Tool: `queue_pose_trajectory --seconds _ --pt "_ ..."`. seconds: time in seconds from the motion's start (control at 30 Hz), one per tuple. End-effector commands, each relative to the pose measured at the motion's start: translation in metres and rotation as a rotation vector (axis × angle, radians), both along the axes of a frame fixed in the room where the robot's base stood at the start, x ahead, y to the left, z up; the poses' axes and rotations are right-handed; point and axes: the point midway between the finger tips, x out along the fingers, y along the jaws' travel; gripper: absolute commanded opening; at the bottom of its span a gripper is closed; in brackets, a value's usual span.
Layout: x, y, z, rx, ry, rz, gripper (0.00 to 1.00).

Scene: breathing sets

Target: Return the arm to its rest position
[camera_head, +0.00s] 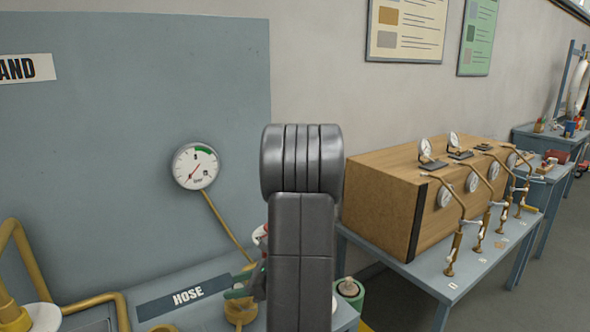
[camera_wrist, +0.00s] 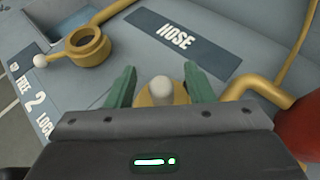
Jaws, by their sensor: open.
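My arm rises in the middle of the head view and hides part of the bench. My gripper (camera_wrist: 159,68) has green fingers standing apart in the wrist view. A brass fitting with a pale rounded knob (camera_wrist: 161,90) shows between and beyond the fingers; I cannot tell whether they touch it. In the head view the green fingertips (camera_head: 236,291) show left of my arm, close above a brass part (camera_head: 240,311) on the bench. Nothing is seen held.
A HOSE label (camera_head: 188,296) lies on the blue-grey bench. A brass ring fitting (camera_wrist: 88,46) with a white ball handle is at left in the wrist view. A round gauge (camera_head: 195,166) is on the panel. A wooden box (camera_head: 385,200) with gauges stands on a table at right.

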Motion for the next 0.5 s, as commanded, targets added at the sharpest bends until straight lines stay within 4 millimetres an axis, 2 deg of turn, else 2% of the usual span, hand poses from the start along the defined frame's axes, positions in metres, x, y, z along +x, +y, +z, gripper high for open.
queue_pose_trajectory --seconds 0.33,0.43,0.5 --pt "0.000 -0.002 -0.002 0.000 0.000 0.000 0.48" --pt "-0.001 -0.007 -0.005 0.000 0.000 -0.001 0.48" --pt "-0.002 -0.014 0.001 0.001 -0.002 -0.004 0.48"
